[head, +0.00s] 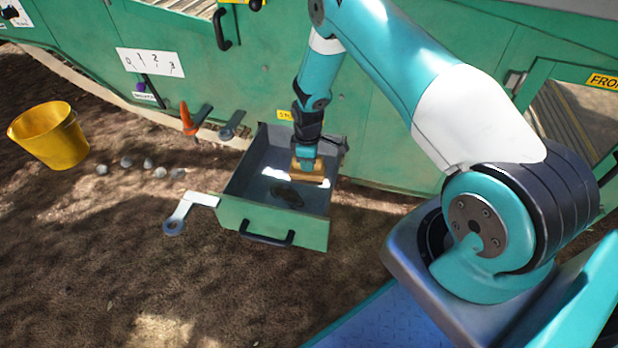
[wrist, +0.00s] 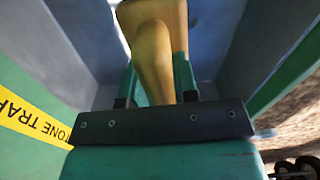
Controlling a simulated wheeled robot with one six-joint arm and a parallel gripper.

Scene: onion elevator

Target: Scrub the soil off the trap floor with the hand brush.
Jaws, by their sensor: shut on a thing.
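The stone trap is an open drawer (head: 273,223) with a green front and a black handle, pulled out from the green machine. A dark patch of soil (head: 288,194) lies on its grey floor. My gripper (head: 306,156) reaches down into the drawer and is shut on the hand brush (head: 308,171), a tan-brown block just behind and right of the soil. In the wrist view the brush's yellow-brown handle (wrist: 158,60) stands between the fingers (wrist: 157,88). The bristles are hidden, so I cannot tell whether they touch the floor.
An orange-handled tool (head: 188,120) is near the machine's side. A yellow bucket (head: 50,138) and several stones (head: 148,163) are on the ground at left. The drawer's walls stand close around my gripper.

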